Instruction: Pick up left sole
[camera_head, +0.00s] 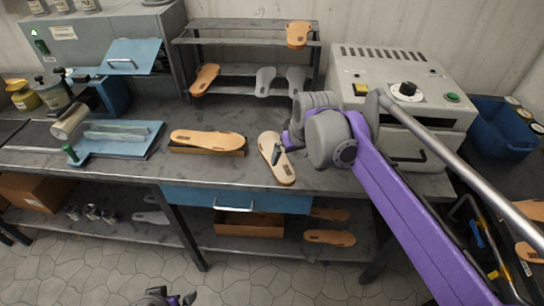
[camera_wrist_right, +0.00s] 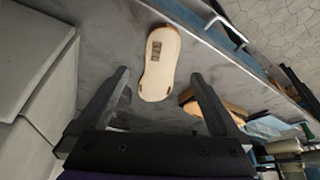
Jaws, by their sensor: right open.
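A tan sole (camera_head: 279,168) lies flat on the grey workbench (camera_head: 335,178), close to its front edge. In the right wrist view this sole (camera_wrist_right: 158,62) lies ahead of and between the fingertips. My right gripper (camera_head: 283,143) is open and empty above its far part, hiding some of it. Both fingers show in the right wrist view (camera_wrist_right: 160,76). A second tan sole (camera_head: 207,140) rests on a low wooden block to the left. I cannot tell which is the left sole. Part of what seems my left gripper (camera_head: 168,298) shows at the bottom edge; its jaws are unclear.
A grey machine (camera_head: 400,75) stands right of my right gripper. A rack (camera_head: 245,70) behind holds tan and grey sole pieces. A blue board (camera_head: 122,140) lies at the left. A blue drawer (camera_head: 240,199) and lower shelf with more soles are below.

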